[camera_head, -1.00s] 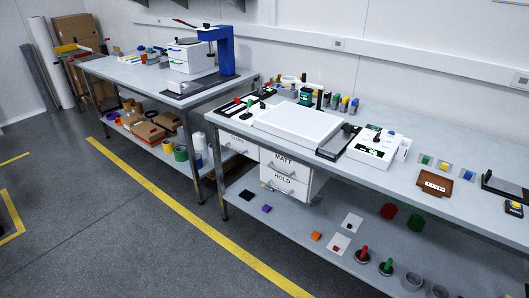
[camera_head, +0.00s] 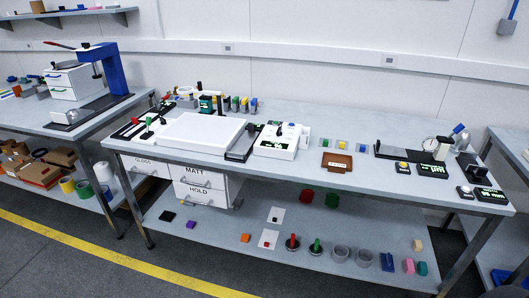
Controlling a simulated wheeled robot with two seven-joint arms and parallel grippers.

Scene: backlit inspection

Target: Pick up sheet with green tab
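I cannot make out a sheet with a clear green tab. Two small white sheets lie on the lower shelf: a rear one (camera_head: 278,211) with a small mark whose colour I cannot tell, and a front one (camera_head: 264,243) with a red piece on it. Closed white drawers under the bench carry labels: MATT (camera_head: 206,177), HOLD (camera_head: 207,194) and GLOSS (camera_head: 145,169). Neither of my grippers is in view.
A white light panel (camera_head: 200,131) lies on the bench (camera_head: 380,177). A white control box (camera_head: 277,142), a brown tray (camera_head: 337,162) and gauges stand right of it. The lower shelf (camera_head: 210,231) holds stamps, rings and blocks. A second bench stands left.

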